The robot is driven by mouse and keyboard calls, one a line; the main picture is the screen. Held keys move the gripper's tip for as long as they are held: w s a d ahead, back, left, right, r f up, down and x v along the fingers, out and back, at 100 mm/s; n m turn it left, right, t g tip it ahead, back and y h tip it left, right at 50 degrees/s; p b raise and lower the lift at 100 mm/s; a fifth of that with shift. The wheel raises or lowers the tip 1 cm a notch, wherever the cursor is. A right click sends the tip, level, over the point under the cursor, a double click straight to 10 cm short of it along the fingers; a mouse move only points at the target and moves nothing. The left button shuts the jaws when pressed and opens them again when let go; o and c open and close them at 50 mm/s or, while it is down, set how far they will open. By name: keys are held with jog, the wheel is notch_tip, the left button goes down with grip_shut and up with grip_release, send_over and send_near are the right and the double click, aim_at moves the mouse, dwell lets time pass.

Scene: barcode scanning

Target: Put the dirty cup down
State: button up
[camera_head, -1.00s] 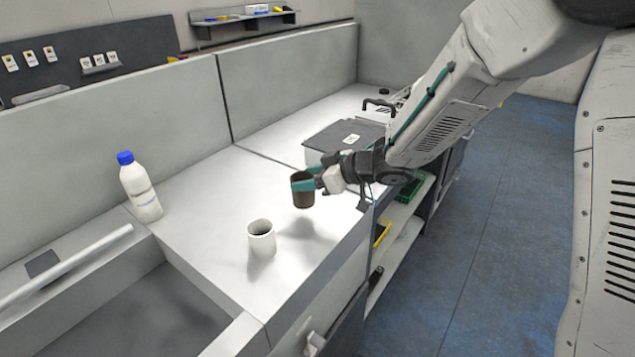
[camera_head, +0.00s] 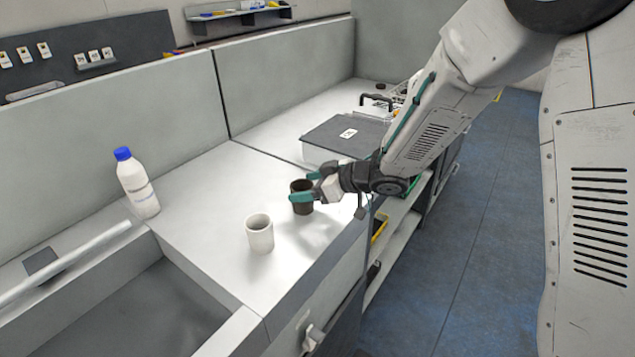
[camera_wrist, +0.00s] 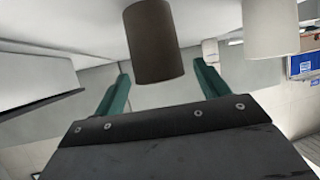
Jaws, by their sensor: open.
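The dark brown cup (camera_head: 302,206), which I take as the dirty cup, is upright and appears to rest on the pale counter (camera_head: 205,215). My gripper (camera_head: 305,186) is at the cup, with its teal fingers open on either side of it. In the wrist view the cup (camera_wrist: 155,40) lies between the two spread fingers (camera_wrist: 160,76), with gaps showing on both sides. That view is turned over, and the cup's far end is cut off. A white cup (camera_head: 260,238) stands in front and to the left of the dark one.
A white bottle with a blue cap (camera_head: 138,186) stands at the left by the sink (camera_head: 150,315). A grey-lidded box (camera_head: 345,136) is behind my gripper. The counter's front edge is close on the right. The counter between the bottle and the cups is clear.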

jog(key=shift+r, duration=0.3)
jog(key=v, duration=1.2)
jog(key=w+d+r+m+t+h, duration=0.3)
jog(key=d+r+m+t+h, duration=0.15)
jog(key=d+r+h, duration=0.35)
jog(key=s+d+r+m+h, duration=0.3)
jog(key=s+d+m+h, duration=0.15)
jog(key=d, duration=0.55)
jog(key=s+a+f+m+g+y, duration=0.1)
jog(key=s+g, duration=0.8)
jog(key=s, duration=2)
jog(key=shift+a+f+m, duration=0.85)
jog(key=shift+a+m, duration=0.2)
jog(key=shift+m, duration=0.15)
